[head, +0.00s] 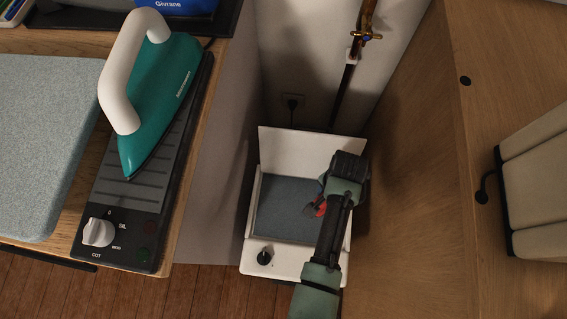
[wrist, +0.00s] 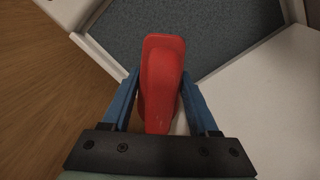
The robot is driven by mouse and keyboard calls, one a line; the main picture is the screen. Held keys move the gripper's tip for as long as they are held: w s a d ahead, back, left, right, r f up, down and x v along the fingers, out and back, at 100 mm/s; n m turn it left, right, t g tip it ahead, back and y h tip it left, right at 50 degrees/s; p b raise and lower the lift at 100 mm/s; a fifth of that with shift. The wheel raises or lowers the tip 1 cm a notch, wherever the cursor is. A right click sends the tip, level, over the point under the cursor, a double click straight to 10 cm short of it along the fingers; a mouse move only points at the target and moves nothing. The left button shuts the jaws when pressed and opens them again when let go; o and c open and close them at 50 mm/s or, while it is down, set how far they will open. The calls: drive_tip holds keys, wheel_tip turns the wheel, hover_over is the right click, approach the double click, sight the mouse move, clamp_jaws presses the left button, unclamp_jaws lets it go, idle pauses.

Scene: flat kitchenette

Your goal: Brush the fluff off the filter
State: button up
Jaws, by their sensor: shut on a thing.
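My gripper (head: 323,200) reaches down over a white box-shaped appliance (head: 263,270) low in the gap between the furniture. Its blue fingers are shut on a red handle (wrist: 161,85), probably the brush's, which also shows as a small red shape in the head view (head: 320,210). The bristles cannot be made out. A flat blue-grey speckled panel (head: 280,208), apparently the filter, lies inside the appliance's white frame and fills the top of the wrist view (wrist: 225,35). I cannot tell separate fluff from its surface, nor whether the brush touches it.
The appliance's white lid (head: 298,150) stands raised at the back. A wooden panel (head: 410,180) is close on the right. A counter on the left carries a teal iron (head: 165,90). Wooden floor (head: 205,295) shows in front.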

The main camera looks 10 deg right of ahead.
drive_tip(key=shift+r+p, duration=1.55)
drive_tip(key=shift+r, duration=0.3)
